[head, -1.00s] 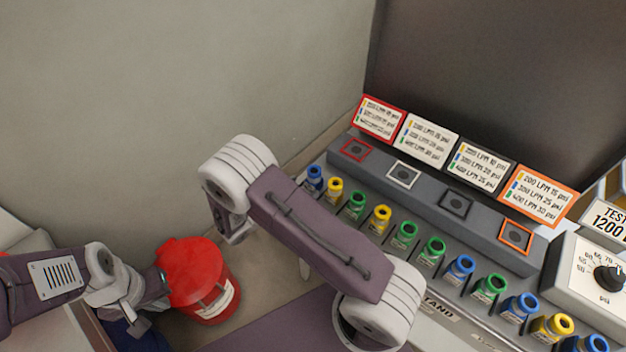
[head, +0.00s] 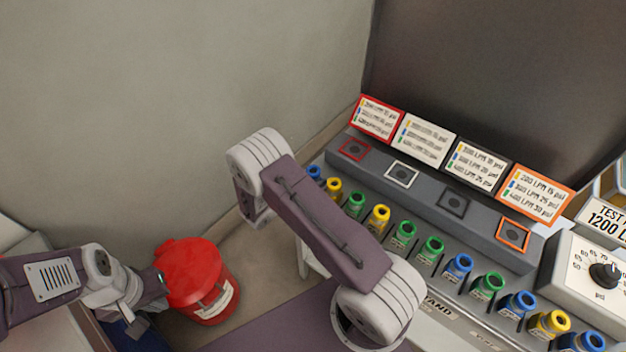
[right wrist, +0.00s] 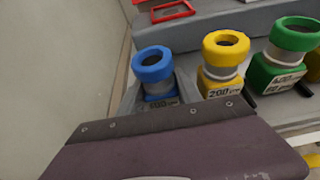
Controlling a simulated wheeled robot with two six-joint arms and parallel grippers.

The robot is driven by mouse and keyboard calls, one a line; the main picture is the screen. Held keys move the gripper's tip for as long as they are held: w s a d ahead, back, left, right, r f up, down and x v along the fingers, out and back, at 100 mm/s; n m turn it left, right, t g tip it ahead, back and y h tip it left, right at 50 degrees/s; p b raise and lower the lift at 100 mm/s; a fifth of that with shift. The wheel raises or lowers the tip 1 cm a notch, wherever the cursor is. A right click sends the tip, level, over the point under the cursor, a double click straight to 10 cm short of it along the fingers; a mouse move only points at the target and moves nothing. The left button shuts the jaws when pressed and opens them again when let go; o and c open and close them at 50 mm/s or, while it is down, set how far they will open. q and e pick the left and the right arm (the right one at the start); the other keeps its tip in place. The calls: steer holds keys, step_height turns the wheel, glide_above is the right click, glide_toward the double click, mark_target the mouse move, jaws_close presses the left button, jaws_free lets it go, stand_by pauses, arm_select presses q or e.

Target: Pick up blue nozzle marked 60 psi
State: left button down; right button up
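Several blue nozzles stand in the rack row; no 60 psi marking is readable. The far-left blue nozzle (head: 314,172) stands upright at the row's end, partly behind my right arm. In the right wrist view this blue nozzle (right wrist: 153,66) is close, its label mostly hidden by my purple gripper body. Grey fingers of my right gripper (right wrist: 155,97) seem to show apart on either side of it; contact cannot be told. In the head view my right arm hides these fingertips. My left gripper (head: 150,300) is beside the red bucket, its fingers unclear.
A yellow nozzle (right wrist: 225,62) and a green nozzle (right wrist: 287,55) stand right of the blue one. Other blue nozzles (head: 458,266) stand further along. The grey block (head: 430,195) with colored squares lies behind. The red bucket (head: 195,275) is on the left.

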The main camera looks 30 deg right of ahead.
jaws_close()
step_height(320, 180, up, 10)
steer(key=shift+p, duration=0.35)
